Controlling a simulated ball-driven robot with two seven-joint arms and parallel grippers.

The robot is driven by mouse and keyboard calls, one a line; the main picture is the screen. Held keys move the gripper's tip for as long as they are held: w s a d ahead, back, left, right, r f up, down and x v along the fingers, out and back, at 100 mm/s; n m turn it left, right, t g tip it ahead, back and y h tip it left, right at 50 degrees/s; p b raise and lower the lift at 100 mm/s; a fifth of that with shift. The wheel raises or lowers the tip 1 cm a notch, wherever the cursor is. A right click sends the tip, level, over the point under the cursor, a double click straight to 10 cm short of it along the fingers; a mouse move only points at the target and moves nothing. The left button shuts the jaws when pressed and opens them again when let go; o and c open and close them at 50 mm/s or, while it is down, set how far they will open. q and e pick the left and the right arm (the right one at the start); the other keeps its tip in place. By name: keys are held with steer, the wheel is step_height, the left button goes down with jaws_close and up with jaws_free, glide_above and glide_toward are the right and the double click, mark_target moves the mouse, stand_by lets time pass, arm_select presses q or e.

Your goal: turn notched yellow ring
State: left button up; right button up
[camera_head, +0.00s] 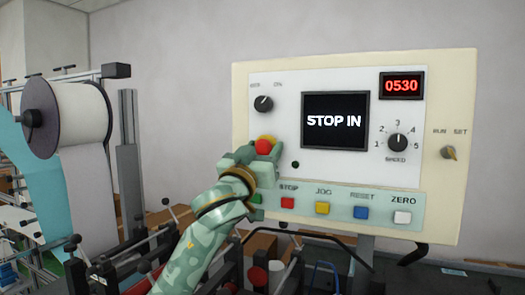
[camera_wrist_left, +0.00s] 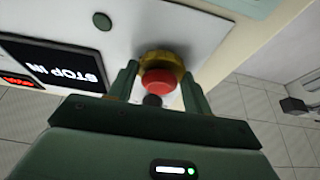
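The yellow ring (camera_head: 267,138) sits around the base of a red mushroom button (camera_head: 263,147) on the control panel. In the left wrist view the ring (camera_wrist_left: 160,59) shows behind the red button (camera_wrist_left: 158,81). My left gripper (camera_head: 250,160) is at the panel, covering the ring's lower left. In the wrist view its two fingers (camera_wrist_left: 158,76) stand part way apart, one on each side of the ring, with tips against its edges. The notch cannot be made out. The screen (camera_head: 335,120) reads "STOP IN". My right gripper is not in view.
Below are red STOP (camera_head: 288,203), yellow JOG (camera_head: 322,208), blue RESET (camera_head: 361,212) and white ZERO (camera_head: 402,217) buttons. Knobs (camera_head: 264,103) and a speed dial (camera_head: 398,142) stick out of the panel. A material roll (camera_head: 82,115) stands left; machine rods and posts crowd the area below.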

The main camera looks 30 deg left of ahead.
arm_select(q)
steer(key=shift+r+m+h+p, duration=0.15)
steer(key=shift+m+h+p, duration=0.25)
steer(key=shift+m+p, duration=0.4)
steer(key=m+h+p, duration=0.2)
steer(key=m+p, duration=0.2)
steer(key=m+g+h+p, duration=0.1)
steer(key=m+h+p, duration=0.1)
steer(key=m+p, duration=0.2)
steer(key=shift+a+r, duration=0.15)
steer(key=shift+f+m+g+h+p, duration=0.2)
steer(key=shift+m+g+h+p, duration=0.35)
steer(key=shift+m+p, duration=0.95)
